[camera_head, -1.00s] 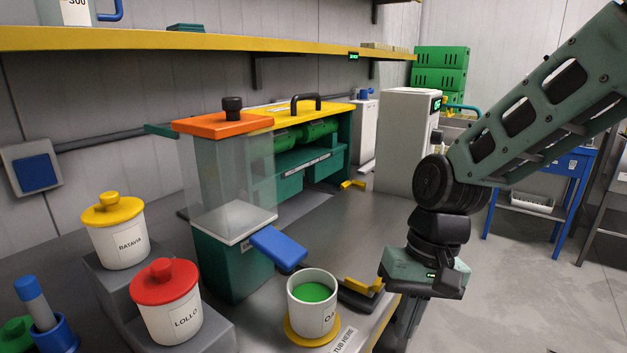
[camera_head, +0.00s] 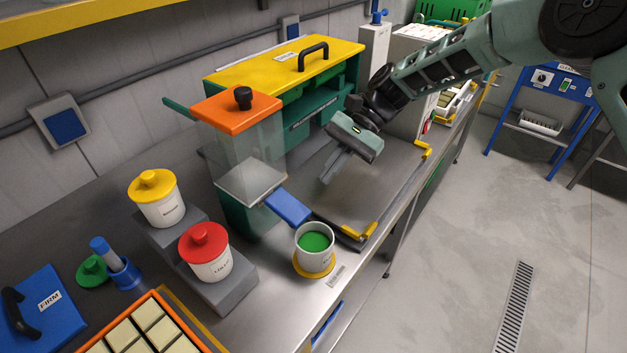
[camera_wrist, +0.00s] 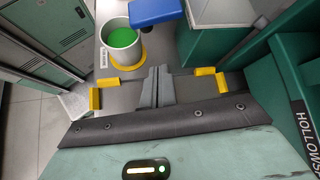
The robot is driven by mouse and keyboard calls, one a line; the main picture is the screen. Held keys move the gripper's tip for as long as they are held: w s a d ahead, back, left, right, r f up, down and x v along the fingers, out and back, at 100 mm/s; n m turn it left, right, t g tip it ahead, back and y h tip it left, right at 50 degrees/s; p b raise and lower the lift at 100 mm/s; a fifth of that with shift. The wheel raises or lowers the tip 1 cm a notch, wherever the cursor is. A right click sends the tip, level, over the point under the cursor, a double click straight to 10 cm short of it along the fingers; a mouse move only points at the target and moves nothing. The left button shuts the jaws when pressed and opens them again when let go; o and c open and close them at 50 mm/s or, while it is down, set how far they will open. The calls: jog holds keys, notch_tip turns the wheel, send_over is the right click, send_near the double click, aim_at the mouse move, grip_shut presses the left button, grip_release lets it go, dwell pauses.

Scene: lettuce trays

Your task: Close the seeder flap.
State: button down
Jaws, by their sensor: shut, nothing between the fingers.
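The seeder is a green machine with a yellow lid (camera_head: 285,65) and a clear hopper (camera_head: 247,165) under an orange cap (camera_head: 236,106). A blue flap (camera_head: 288,207) sticks out and slopes down from the hopper's base, toward a white cup (camera_head: 303,238) holding green contents.
Yellow-lidded (camera_head: 160,207) and red-lidded (camera_head: 211,260) jars stand on a grey step at left. A blue lid (camera_head: 35,318) and an orange-rimmed tray (camera_head: 152,294) lie nearer. The grey plate (camera_head: 360,190) has yellow corner guides. Open floor lies right of the bench.

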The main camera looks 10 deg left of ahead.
aim_at(302, 207)
jog(key=p+x, duration=0.2)
jog(key=x, duration=0.7)
jog(key=shift+s+a, duration=0.15)
jog(key=r, duration=0.1)
jog(key=r+p, duration=0.2)
jog(key=shift+s+d+r, duration=0.2)
jog(key=shift+s+d, duration=0.1)
jog(key=shift+d, duration=0.05)
